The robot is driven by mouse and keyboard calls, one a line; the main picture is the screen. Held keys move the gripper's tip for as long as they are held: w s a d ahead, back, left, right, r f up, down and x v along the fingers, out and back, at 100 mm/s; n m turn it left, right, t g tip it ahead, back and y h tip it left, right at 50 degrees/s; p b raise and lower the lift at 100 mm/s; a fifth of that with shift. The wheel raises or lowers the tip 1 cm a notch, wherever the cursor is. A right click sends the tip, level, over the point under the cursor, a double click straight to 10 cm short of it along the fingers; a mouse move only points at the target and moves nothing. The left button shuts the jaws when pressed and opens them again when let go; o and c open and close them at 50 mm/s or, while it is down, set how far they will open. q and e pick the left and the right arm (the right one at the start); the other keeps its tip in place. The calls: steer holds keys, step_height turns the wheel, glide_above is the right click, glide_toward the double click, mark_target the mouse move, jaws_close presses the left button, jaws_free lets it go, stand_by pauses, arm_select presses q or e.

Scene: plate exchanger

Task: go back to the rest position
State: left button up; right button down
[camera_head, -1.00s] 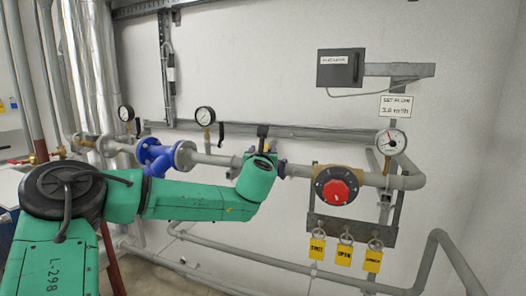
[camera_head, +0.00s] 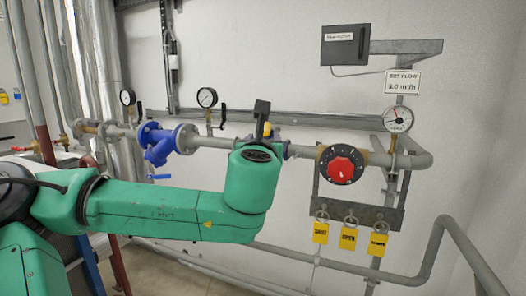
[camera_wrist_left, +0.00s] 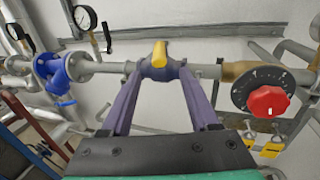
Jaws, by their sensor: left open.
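My left arm comes in from the left in the head view, with its green wrist in front of the pipe. My left gripper (camera_wrist_left: 158,84) is open in the left wrist view. Its two purple-grey fingers point toward a blue valve (camera_wrist_left: 157,69) with a yellow handle (camera_wrist_left: 160,54), which appears between the fingertips. Nothing is gripped. The wrist hides most of this valve. My right gripper is not in view.
A red knob (camera_head: 341,169) sits on the pipe at right, above a rack with yellow tags (camera_head: 348,238). A blue fitting (camera_head: 158,143) and a pressure gauge (camera_head: 207,97) are at left. A lower pipe (camera_head: 330,272) runs below. The floor beneath the arm looks open.

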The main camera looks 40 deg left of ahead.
arm_select(q)
steer(key=shift+s+d, duration=0.35)
steer(key=shift+s, duration=0.1)
